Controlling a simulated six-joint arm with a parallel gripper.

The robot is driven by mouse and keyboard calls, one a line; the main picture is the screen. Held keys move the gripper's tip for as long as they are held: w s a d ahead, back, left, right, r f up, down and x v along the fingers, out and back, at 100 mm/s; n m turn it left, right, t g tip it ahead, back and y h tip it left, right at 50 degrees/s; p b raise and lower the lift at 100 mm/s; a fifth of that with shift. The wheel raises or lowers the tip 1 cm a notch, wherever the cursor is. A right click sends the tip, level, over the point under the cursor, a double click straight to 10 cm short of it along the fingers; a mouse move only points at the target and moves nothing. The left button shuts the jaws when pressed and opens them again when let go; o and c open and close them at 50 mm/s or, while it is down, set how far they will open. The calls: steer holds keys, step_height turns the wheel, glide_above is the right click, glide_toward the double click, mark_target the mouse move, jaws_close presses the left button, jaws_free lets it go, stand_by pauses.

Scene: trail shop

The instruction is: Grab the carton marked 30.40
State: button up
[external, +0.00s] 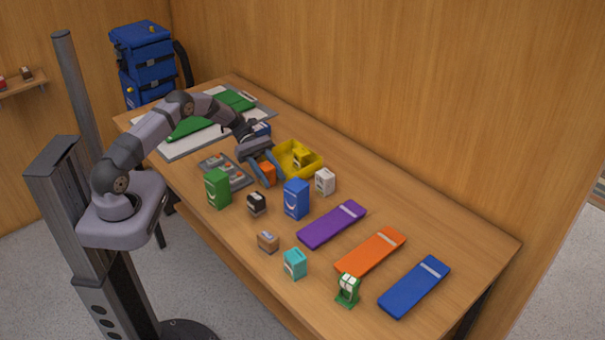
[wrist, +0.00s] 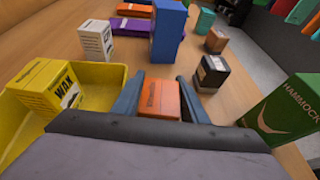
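My gripper (external: 266,168) reaches down over the table. In the wrist view, its two fingers (wrist: 160,95) are open, one on each side of a small orange carton (wrist: 159,97); the carton also shows in the external view (external: 268,174). I cannot see firm contact with it. Other cartons are a yellow wax one (wrist: 46,90), a white one (wrist: 97,40), a tall blue one (wrist: 167,32), a black-and-tan one (wrist: 211,73), a green hammock one (wrist: 285,108), a brown one (external: 268,242) and a teal one (external: 295,264). The mark 30.40 is not legible on any.
The yellow carton sits in a yellow bin (wrist: 101,77), close beside the left finger in the wrist view. A grey tray with items (external: 237,182) lies left of the gripper. Purple (external: 332,224), orange (external: 370,251) and blue (external: 414,287) flat packs lie toward the right.

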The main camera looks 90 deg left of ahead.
steer(key=shift+w+d+f, duration=0.15)
steer(key=shift+d, duration=0.05)
steer(key=shift+c, duration=0.6)
steer(key=c, duration=0.6)
steer(key=shift+c, duration=0.2)
